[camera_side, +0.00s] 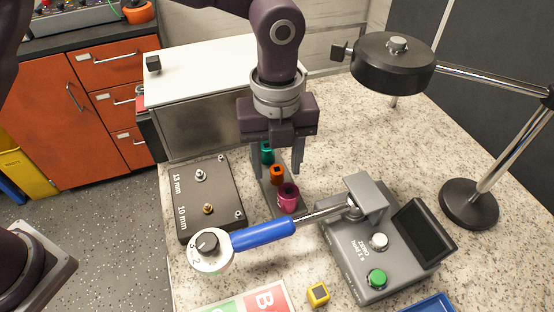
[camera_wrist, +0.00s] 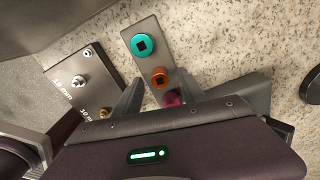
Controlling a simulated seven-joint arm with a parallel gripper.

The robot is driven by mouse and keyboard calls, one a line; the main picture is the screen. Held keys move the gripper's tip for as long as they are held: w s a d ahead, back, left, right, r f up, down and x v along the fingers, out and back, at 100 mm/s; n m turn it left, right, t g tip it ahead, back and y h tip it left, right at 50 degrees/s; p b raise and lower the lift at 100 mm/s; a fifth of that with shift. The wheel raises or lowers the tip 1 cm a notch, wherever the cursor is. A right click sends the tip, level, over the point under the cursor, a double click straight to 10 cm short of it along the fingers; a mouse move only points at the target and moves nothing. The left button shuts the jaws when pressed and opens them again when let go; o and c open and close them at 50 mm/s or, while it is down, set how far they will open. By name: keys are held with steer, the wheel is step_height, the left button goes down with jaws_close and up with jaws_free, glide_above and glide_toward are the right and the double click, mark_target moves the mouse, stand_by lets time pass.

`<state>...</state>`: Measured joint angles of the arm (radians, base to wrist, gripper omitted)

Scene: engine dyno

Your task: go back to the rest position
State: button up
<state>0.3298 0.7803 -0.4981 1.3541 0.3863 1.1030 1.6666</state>
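My gripper (camera_side: 279,168) is open and empty, pointing down over the socket rail (camera_side: 268,190). The rail holds a teal socket (camera_side: 267,153), an orange socket (camera_side: 277,175) and a magenta socket (camera_side: 288,197). In the wrist view, my spread fingers (camera_wrist: 190,100) straddle the rail. The teal socket (camera_wrist: 144,45) and orange socket (camera_wrist: 159,77) show clearly there; the magenta socket (camera_wrist: 173,97) is partly hidden by my gripper body. I cannot tell the exact height of the fingertips above the counter.
A blue-handled wrench (camera_side: 263,234) with a dial spans to the grey tester (camera_side: 375,245). A bolt plate (camera_side: 208,198) lies left of the rail. A white-topped box (camera_side: 205,75) stands behind. A lamp (camera_side: 393,65) stands right. A yellow cube (camera_side: 318,294) sits in front.

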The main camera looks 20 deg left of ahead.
step_height(320, 180, up, 7)
steer(key=shift+r, duration=0.1)
steer(key=s+a+r+n+t, duration=0.2)
steer(key=s+a+r+n, duration=0.3)
steer(key=a+n, duration=0.35)
steer(key=s+a+r+n+t, duration=0.1)
steer(key=s+a+r+n, duration=0.35)
steer(key=a+n, duration=0.35)
steer(key=s+a+f+n+t, duration=0.2)
steer(key=s+a+n, duration=0.6)
steer(key=s+n, duration=0.3)
steer(key=shift+a+f+n+t, duration=0.15)
steer(key=shift+f+n+t, duration=0.2)
steer(key=shift+n, duration=0.5)
